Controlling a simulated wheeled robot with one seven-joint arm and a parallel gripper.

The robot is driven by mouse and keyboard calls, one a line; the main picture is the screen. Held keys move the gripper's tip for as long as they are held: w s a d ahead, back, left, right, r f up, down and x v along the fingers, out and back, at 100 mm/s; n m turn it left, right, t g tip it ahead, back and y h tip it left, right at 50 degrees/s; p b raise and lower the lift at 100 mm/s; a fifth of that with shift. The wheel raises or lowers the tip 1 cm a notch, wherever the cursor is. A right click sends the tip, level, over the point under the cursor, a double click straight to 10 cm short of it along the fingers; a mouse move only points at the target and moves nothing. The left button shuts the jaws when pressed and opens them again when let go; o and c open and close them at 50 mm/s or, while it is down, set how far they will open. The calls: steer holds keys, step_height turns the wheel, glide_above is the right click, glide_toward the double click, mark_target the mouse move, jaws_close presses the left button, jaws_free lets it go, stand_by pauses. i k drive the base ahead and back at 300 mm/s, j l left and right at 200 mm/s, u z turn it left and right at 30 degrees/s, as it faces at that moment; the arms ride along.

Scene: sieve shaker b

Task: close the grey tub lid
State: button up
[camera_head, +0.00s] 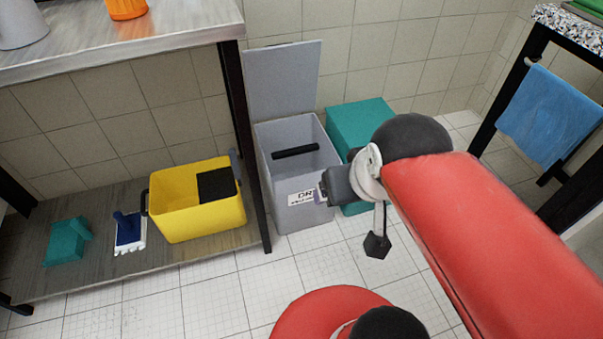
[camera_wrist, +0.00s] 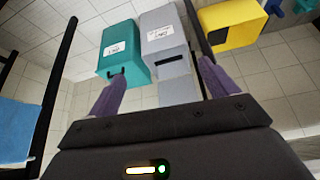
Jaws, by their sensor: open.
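The grey tub (camera_head: 302,210) stands on the floor with a white label on its front; it also shows upside down in the wrist view (camera_wrist: 163,22). Its grey lid (camera_head: 283,80) stands upright at the back, near the tiled wall, so the tub is open. In the wrist view the lid (camera_wrist: 177,90) shows below the tub's opening. A dark bar (camera_head: 295,151) shows in the opening. My gripper (camera_wrist: 160,82) is open and empty, its purple fingers apart. In the head view it is in front of the tub's right side, partly hiding the label.
A teal tub (camera_head: 358,117) stands right of the grey tub, partly hidden by my arm. A bench leg (camera_head: 246,150) is close on the left, with a yellow bucket (camera_head: 185,220) on the low shelf. A blue towel (camera_head: 550,115) hangs at right. The floor in front is clear.

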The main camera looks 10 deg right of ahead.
mark_target(281, 80)
steer(key=i+l+u, duration=0.2)
steer(key=i+u, duration=0.15)
steer(key=i, duration=0.15)
steer(key=i+l+u, duration=0.4)
steer(key=i+j, duration=0.05)
